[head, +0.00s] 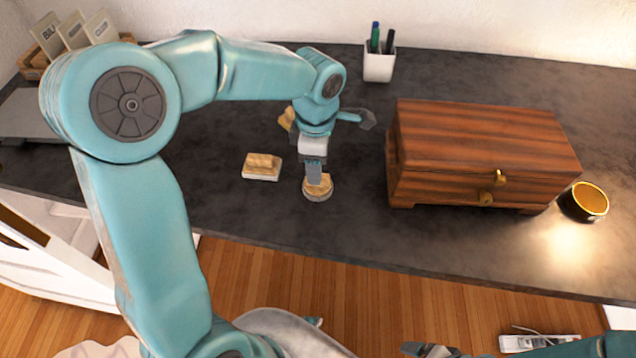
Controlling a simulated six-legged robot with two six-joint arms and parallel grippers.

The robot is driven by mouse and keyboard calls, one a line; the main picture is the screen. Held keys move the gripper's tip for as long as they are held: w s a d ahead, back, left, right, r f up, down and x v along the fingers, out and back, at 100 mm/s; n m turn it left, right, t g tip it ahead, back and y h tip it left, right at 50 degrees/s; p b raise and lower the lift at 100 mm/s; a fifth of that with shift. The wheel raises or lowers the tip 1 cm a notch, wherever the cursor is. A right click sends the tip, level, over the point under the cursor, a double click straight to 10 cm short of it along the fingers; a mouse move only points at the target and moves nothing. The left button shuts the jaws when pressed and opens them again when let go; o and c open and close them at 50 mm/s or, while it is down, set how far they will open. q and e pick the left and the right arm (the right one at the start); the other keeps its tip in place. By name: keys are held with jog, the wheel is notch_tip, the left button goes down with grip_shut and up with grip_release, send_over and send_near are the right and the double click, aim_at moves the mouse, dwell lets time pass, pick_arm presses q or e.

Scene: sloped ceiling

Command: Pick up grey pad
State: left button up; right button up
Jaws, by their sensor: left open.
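A small round block (318,193) with a wooden top and a grey base stands on the dark desk, near the front edge; the grey base looks like the grey pad. My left gripper (314,178) points down right over it, with its fingertips at or just above the wooden top. It is open; whether its fingers touch the block I cannot tell. The gripper hides part of the block's top. My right gripper (432,350) shows only in part at the bottom edge, low in front of the desk, and its jaws are unclear.
A wooden block with a white base (262,168) lies to the left. A yellowish object (287,118) is partly hidden behind my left wrist. A wooden chest (480,155) stands to the right, a dark cup (584,202) beyond it. A white pen holder (379,66) stands behind.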

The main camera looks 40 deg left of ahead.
pick_arm(q)
notch_tip(320, 180, down, 5)
jog(key=shift+w+d+r, duration=0.1)
jog(key=shift+c, duration=0.6)
grip_shut()
jog(key=shift+r, duration=0.2)
notch_tip(320, 180, up, 20)
jog(key=p, duration=0.2)
jog(key=shift+f, duration=0.15)
